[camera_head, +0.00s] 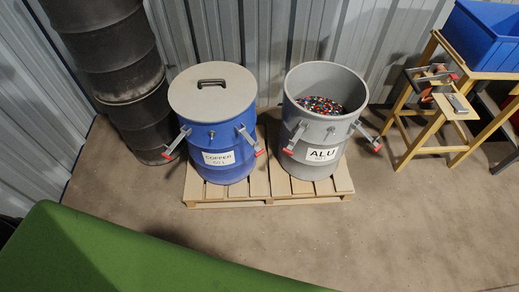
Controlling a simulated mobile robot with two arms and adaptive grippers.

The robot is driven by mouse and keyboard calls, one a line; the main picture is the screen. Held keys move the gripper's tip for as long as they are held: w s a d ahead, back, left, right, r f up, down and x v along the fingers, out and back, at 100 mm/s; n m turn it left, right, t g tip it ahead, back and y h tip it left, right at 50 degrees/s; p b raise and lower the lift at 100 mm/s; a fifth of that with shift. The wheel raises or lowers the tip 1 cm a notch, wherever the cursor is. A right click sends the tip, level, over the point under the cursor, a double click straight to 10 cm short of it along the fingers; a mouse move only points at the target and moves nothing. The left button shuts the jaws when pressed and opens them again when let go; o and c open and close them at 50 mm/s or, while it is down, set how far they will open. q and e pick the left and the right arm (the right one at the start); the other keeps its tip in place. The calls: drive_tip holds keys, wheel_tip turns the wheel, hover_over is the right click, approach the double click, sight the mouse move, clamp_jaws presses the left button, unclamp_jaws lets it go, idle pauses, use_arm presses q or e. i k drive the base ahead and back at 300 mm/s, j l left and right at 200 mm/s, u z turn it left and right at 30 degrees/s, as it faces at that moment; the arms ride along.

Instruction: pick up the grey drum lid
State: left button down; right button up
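A round grey lid (232,97) with a black bar handle (212,83) lies flat on top of the blue drum (222,131), which is labelled COPPER. The grey drum (299,124), labelled ALU, stands just to its right with its top open. Small multicoloured pieces (318,105) show inside it. Both drums have side clamps with red tips hanging out from their walls. Neither of my grippers is in view.
Both drums stand on a wooden pallet (263,190) before a corrugated metal wall. Dark stacked drums (125,78) stand close on the left. A wooden stand (448,119) with tools and a blue bin (487,40) is at right. A large green surface (110,257) fills the lower left; floor at lower right is clear.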

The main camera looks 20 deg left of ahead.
sight(213, 92)
drive_tip(key=z, duration=3.05)
drive_tip(key=u, duration=0.5)
drive_tip(key=i+u, duration=0.1)
drive_tip(key=u, duration=0.95)
drive_tip(key=l+u, duration=0.15)
drive_tip(key=u, duration=0.85)
drive_tip(key=l+u, duration=0.15)
drive_tip(key=u, duration=0.4)
drive_tip(key=l+u, duration=0.1)
drive_tip(key=u, duration=0.4)
drive_tip(key=l+u, duration=0.1)
drive_tip(key=u, duration=0.4)
drive_tip(key=i+l, duration=0.25)
drive_tip(key=l+u, duration=0.05)
drive_tip(key=l, duration=0.05)
